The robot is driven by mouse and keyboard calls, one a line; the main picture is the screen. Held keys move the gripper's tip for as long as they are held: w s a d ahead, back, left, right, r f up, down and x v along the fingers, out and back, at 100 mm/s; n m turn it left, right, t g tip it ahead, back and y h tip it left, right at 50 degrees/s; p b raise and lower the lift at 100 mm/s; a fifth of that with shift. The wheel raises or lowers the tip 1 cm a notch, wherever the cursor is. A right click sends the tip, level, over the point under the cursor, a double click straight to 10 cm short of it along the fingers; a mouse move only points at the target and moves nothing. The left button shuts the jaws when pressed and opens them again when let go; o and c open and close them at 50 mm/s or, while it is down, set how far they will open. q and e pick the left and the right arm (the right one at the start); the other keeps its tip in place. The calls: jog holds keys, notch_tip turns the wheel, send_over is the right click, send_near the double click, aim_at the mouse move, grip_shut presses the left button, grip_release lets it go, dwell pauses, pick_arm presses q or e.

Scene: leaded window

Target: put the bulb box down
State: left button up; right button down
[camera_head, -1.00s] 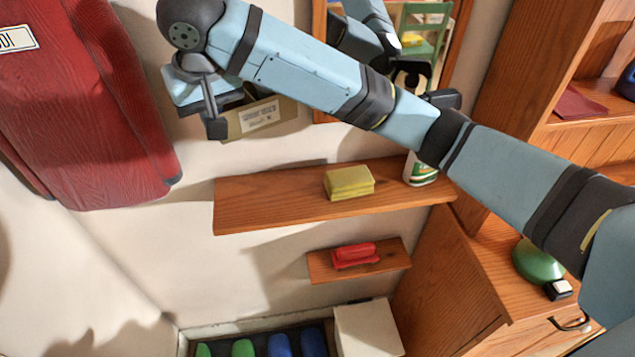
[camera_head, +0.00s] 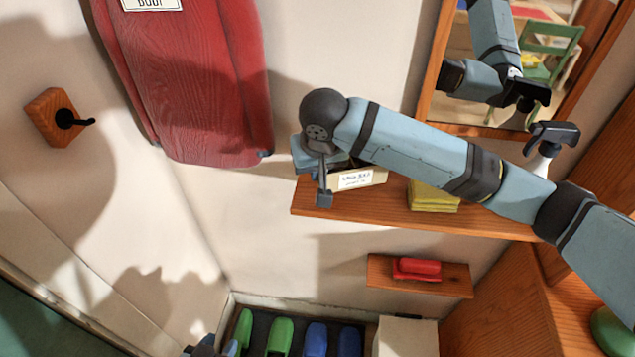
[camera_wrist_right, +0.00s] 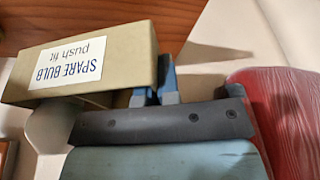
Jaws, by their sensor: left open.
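The tan bulb box (camera_head: 358,180) is at the left part of the upper wooden shelf (camera_head: 475,220), with its white label facing out. In the right wrist view the bulb box (camera_wrist_right: 125,62) reads "SPARE BULB push fit" upside down, close against the wood. My right gripper (camera_head: 326,183) is at the box's left end, shut on it; its fingers (camera_wrist_right: 155,88) are partly hidden by the box. I cannot tell whether the box's underside touches the shelf. My left gripper (camera_head: 205,346) shows only in part at the bottom edge, open and away from the box.
A yellow sponge stack (camera_head: 433,197) and a spray bottle (camera_head: 545,155) stand further right on the shelf. A red object (camera_head: 416,269) lies on a small lower shelf. A red bag-like piece (camera_head: 200,90) hangs at left. A mirror (camera_head: 468,131) is above the shelf.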

jog(key=shift+f, duration=2.15)
jog(key=c, duration=1.4)
grip_release()
jog(key=shift+f, duration=0.1)
jog(key=shift+o, duration=0.2)
jog(key=v, duration=1.2)
